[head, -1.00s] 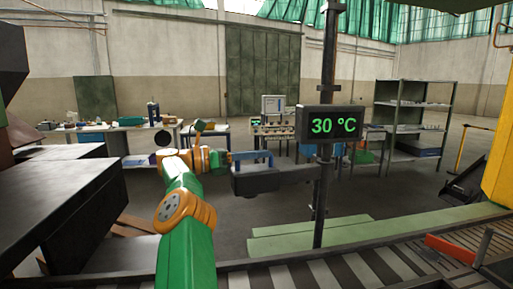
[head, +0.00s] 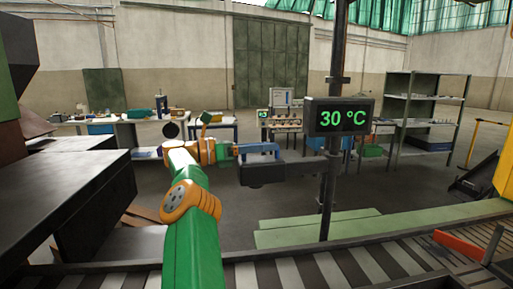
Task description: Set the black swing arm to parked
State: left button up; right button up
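The black swing arm (head: 300,170) reaches left from a dark upright post and carries a dark box (head: 262,174) at its free end. A blue U-shaped handle (head: 258,147) stands on top of this box. My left gripper (head: 232,152) is at the left end of the handle, level with it. Its fingers are small and dark here, so I cannot tell whether they are closed on the handle or only beside it. My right gripper is not in view.
A display reading 30 °C (head: 339,117) hangs on the post (head: 328,190). A roller conveyor (head: 300,270) runs along the front, with a red bar (head: 459,246) at right. Dark slabs (head: 70,190) stand at left. Workbenches and a shelf rack (head: 432,115) are farther back.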

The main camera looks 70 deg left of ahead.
aim_at(239, 162)
pick_arm(q)
jog(key=s+p, duration=0.2)
jog(key=s, duration=0.1)
jog(key=s+p, duration=0.1)
jog(key=s, duration=0.1)
jog(key=shift+s+a+r, duration=0.1)
jog(key=shift+a+r, duration=0.25)
jog(key=shift+a, duration=0.05)
jog(key=shift+s+f+p, duration=0.1)
jog(key=shift+s+p, duration=0.25)
jog(key=shift+s+f, duration=0.25)
jog(key=shift+f, duration=0.05)
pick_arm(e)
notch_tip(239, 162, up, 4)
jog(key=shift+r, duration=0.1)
pick_arm(q)
jog(key=shift+f, duration=0.1)
